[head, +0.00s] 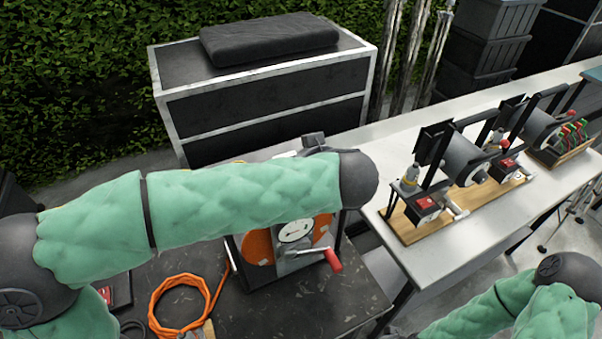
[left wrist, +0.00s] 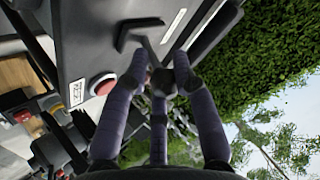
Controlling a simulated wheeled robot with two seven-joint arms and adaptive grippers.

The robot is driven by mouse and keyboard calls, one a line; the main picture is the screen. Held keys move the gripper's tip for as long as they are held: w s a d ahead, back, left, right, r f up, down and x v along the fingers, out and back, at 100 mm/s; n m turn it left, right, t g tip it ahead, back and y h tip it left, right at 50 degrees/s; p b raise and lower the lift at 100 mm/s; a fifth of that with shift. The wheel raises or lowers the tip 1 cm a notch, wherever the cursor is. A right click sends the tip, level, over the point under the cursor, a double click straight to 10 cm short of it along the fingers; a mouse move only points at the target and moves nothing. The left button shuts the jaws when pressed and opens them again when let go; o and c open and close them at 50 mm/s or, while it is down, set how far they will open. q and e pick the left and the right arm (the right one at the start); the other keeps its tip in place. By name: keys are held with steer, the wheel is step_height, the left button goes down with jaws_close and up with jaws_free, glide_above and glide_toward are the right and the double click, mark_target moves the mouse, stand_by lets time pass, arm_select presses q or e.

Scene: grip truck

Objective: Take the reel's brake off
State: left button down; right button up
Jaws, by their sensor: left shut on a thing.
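The reel (head: 258,246) stands on the dark table, with orange sides and a round pale dial plate (head: 296,231) on its front. A crank with a red handle (head: 332,260) sticks out to its right. My left arm crosses in front of the reel's upper part and hides much of it. In the left wrist view my left gripper (left wrist: 160,80) is shut at the end of a dark angled lever (left wrist: 143,36) on a grey panel. The fingertips hide the lever's end. My left gripper cannot be made out in the head view. My right gripper is out of view.
An orange cable coil (head: 178,303) lies left of the reel. A white bench (head: 385,150) at the right carries wooden boards with drums and red switches (head: 428,203). A dark cabinet (head: 265,105) stands behind. A red button (left wrist: 103,84) sits beside the lever.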

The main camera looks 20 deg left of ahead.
arm_select(q)
steer(key=shift+r+t+y+b, duration=0.3)
steer(key=shift+t+y+b, duration=0.1)
steer(key=shift+b, duration=0.4)
steer(key=shift+r, duration=0.1)
steer(key=c, duration=1.4)
jaws_free()
steer(key=o, duration=0.3)
steer(key=shift+o, duration=0.2)
steer(key=shift+f, duration=0.25)
steer(key=shift+d, duration=0.15)
steer(key=v, duration=1.2)
